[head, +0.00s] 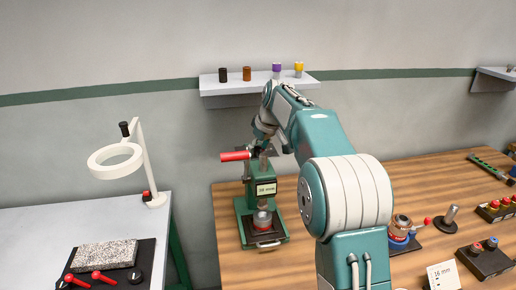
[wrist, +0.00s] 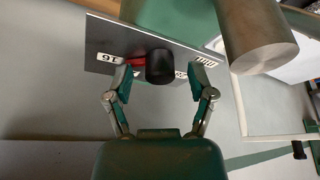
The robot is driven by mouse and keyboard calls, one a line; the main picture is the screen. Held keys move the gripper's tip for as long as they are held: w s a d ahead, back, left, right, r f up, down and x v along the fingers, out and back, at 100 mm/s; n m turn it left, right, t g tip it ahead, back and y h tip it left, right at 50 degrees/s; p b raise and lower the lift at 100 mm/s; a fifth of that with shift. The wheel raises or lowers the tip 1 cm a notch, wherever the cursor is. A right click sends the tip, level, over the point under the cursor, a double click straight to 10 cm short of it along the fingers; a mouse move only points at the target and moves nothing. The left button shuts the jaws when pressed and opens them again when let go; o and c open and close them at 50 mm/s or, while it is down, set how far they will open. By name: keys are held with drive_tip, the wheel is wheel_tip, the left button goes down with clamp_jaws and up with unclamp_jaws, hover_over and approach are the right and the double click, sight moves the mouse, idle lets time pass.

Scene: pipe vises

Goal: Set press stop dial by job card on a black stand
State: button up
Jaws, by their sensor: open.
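The press (head: 247,225) is green and stands on the wooden bench, with a red lever (head: 235,156) and a small white label too small to read surely. In the wrist view a black dial knob (wrist: 160,68) with a red pointer (wrist: 136,62) sits on a dark plate (wrist: 100,32) with white number labels; the pointer is toward the left label (wrist: 106,57), apparently 16. My gripper (wrist: 160,78) is open, a fingertip on each side of the knob; contact is unclear. The job card (head: 443,275) at the front right appears to read 16 mm; its stand is mostly cut off.
A grey table (head: 30,225) with a ring lamp (head: 116,159) and a stone block (head: 104,255) is at left. A wall shelf (head: 225,90) holds small coloured items above the press. A red-and-blue fixture (head: 400,232) and button boxes (head: 486,258) stand right. A metal cylinder (wrist: 255,35) is near my gripper.

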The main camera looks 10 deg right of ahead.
clamp_jaws()
drive_tip(key=shift+s+f+m+h, duration=0.15)
drive_tip(key=shift+m+h, duration=0.25)
drive_tip(key=shift+m, duration=0.7)
unclamp_jaws()
drive_tip(key=shift+f, duration=0.1)
drive_tip(key=shift+r, duration=0.2)
